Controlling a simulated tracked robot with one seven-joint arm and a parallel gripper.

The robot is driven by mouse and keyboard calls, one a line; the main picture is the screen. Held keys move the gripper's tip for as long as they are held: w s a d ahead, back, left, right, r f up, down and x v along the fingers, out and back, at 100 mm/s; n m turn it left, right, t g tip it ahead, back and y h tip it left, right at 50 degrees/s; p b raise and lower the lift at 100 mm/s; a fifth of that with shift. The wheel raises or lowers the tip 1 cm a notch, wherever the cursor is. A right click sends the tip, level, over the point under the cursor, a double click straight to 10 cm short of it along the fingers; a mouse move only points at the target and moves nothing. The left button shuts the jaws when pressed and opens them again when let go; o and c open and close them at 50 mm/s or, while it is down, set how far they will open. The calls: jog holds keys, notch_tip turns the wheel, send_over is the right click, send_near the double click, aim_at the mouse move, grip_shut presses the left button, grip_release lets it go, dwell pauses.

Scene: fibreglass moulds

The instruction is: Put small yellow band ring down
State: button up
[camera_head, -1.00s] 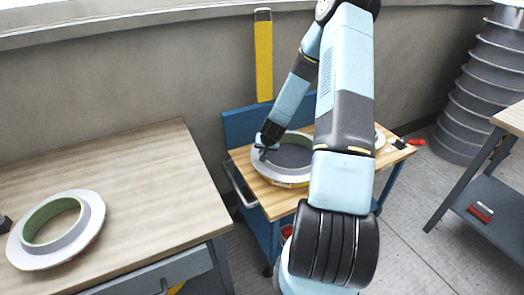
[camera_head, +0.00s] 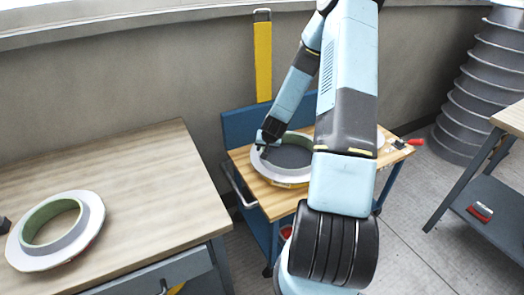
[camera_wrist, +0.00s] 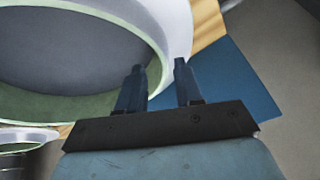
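The ring (camera_head: 296,182), pale outside with a green inner wall and a small yellow mark on its lower front, lies flat on the wooden top of the blue cart. My gripper (camera_head: 263,151) is at the ring's left rim. In the wrist view, my gripper (camera_wrist: 159,68) has its two dark fingers apart, one over the green inner side of the ring (camera_wrist: 176,28) and one towards the outside. No firm grip on the wall shows. Part of the ring's right side is hidden behind my arm.
A similar ring (camera_head: 88,222) lies on the wooden table (camera_head: 150,165) at left. The cart's blue back panel (camera_head: 238,127) stands close behind my gripper. Red-handled tools (camera_head: 413,142) lie at the cart's right end. Stacked grey moulds (camera_head: 480,85) stand at right.

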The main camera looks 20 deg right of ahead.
jog(key=s+a+r+n, duration=0.1)
jog(key=s+a+r, duration=0.25)
jog(key=r, duration=0.65)
jog(key=s+a+r+n, duration=0.25)
jog(key=s+r, duration=0.25)
jog(key=r, duration=0.5)
jog(key=s+a+r+n, duration=0.1)
jog(key=s+a+r, duration=0.3)
jog(key=r, duration=0.6)
jog(key=s+a+r, duration=0.2)
jog(key=s+r, duration=0.4)
jog(key=s, duration=0.4)
jog(key=s+a+r+n, duration=0.1)
jog(key=s+a+r, duration=0.2)
jog(key=s+r, duration=0.3)
jog(key=s, duration=0.5)
jog(key=shift+r, duration=0.4)
jog(key=shift+s, duration=0.1)
